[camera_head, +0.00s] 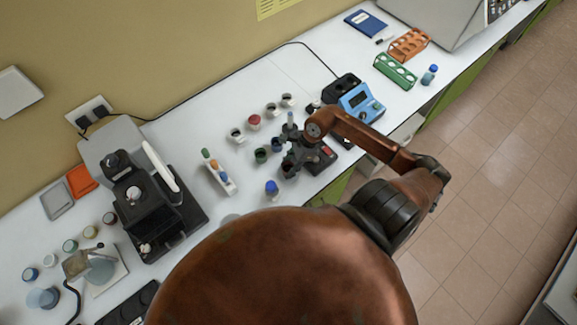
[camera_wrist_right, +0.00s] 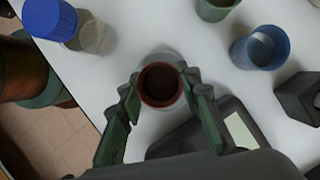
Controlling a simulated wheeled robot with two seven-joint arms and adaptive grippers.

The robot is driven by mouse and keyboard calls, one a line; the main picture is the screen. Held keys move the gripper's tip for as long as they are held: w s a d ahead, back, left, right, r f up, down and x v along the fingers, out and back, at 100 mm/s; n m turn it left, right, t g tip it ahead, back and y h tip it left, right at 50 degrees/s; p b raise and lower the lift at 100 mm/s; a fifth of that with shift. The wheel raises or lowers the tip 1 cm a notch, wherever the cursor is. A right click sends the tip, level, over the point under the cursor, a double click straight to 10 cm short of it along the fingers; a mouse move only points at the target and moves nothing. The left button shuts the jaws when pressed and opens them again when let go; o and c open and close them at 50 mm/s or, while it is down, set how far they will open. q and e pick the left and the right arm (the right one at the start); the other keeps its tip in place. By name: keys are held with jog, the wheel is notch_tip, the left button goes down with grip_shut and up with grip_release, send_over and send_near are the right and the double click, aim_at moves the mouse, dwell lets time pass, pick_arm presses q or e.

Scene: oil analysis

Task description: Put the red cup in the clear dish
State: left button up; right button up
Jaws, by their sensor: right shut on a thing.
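My right gripper (camera_head: 289,166) reaches over the bench from the right. In the right wrist view its two green-grey fingers (camera_wrist_right: 160,98) are closed on opposite sides of a red cup (camera_wrist_right: 160,84) with a dark inside. A pale, see-through rim, apparently the clear dish (camera_wrist_right: 146,59), shows around and behind the cup. I cannot tell whether the cup rests in the dish or hangs just above it. In the head view the gripper hides most of the cup and dish. My left gripper is not in view.
A blue-capped bottle (camera_head: 271,187), a green cup (camera_head: 261,155) and a blue cup (camera_head: 277,145) stand close by. A dark device (camera_head: 325,154) sits right of the gripper. Small cups (camera_head: 254,122) stand behind; a microscope (camera_head: 140,205) stands left. The bench's front edge is near.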

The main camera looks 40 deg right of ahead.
jog(key=shift+f, duration=0.1)
jog(key=o, duration=0.7)
jog(key=shift+f, duration=0.1)
jog(key=shift+c, duration=0.2)
jog(key=o, duration=0.5)
jog(key=shift+r, duration=0.2)
jog(key=b+v, duration=0.1)
jog(key=v, duration=1.1)
jog(key=shift+b, duration=0.4)
